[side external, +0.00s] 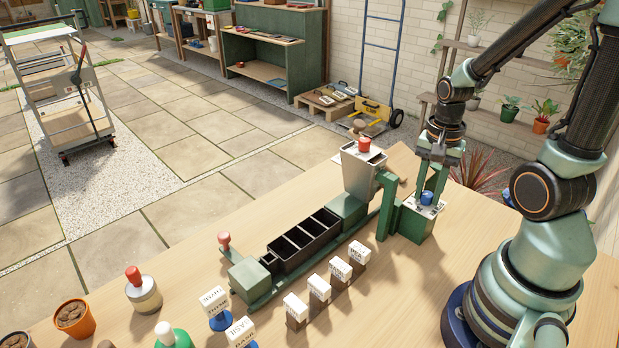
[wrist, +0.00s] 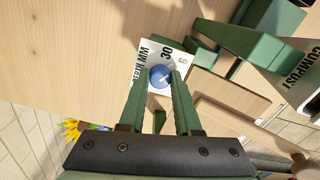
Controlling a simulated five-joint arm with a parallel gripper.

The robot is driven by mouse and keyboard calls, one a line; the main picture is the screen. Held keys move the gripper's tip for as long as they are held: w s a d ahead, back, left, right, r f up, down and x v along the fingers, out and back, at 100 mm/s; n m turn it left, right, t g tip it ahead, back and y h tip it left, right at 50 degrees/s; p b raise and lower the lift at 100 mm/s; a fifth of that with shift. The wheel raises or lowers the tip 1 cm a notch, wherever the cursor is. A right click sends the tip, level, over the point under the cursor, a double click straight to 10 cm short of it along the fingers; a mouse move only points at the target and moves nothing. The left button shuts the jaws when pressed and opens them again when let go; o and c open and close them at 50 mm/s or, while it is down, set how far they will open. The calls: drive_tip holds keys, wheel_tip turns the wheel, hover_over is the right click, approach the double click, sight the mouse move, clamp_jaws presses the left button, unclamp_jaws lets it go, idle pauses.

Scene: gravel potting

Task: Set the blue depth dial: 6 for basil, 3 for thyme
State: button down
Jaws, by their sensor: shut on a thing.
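The blue depth dial (side external: 427,198) sits on a white plate on top of a green box at the right end of the green machine. In the wrist view the dial (wrist: 160,77) is round, and its white plate (wrist: 150,53) reads "MM", "30" and "6". My gripper (side external: 430,189) points down from above, with its two green fingers on either side of the dial and shut on it. The dial's pointer cannot be made out. A thyme sign (side external: 214,300) and a basil sign (side external: 241,331) stand on blue bases at the front.
A grey hopper (side external: 362,172) with a red knob stands just left of the dial box. A black compartment tray (side external: 303,243) lies along the machine. Several white-topped label blocks (side external: 319,288) stand in front. A terracotta pot (side external: 74,318) is at the front left. The wooden table (side external: 410,300) is clear at the front right.

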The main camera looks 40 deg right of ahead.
sight(428, 194)
drive_tip(key=shift+m, duration=1.2)
drive_tip(key=c, duration=0.6)
unclamp_jaws()
drive_tip(key=shift+r, duration=0.1)
wheel_tip(428, 194, up, 12)
drive_tip(key=w+a+r+n+t, duration=0.1)
drive_tip(key=w+a+n+t, duration=0.1)
drive_tip(key=a+n, duration=0.4)
drive_tip(key=w+a+r+n+t, duration=0.2)
drive_tip(key=a+n, duration=0.4)
drive_tip(key=n, duration=0.5)
drive_tip(key=shift+w+a+n+t, duration=0.2)
drive_tip(key=shift+w+n+t, duration=0.2)
drive_tip(key=shift+w+t, duration=0.5)
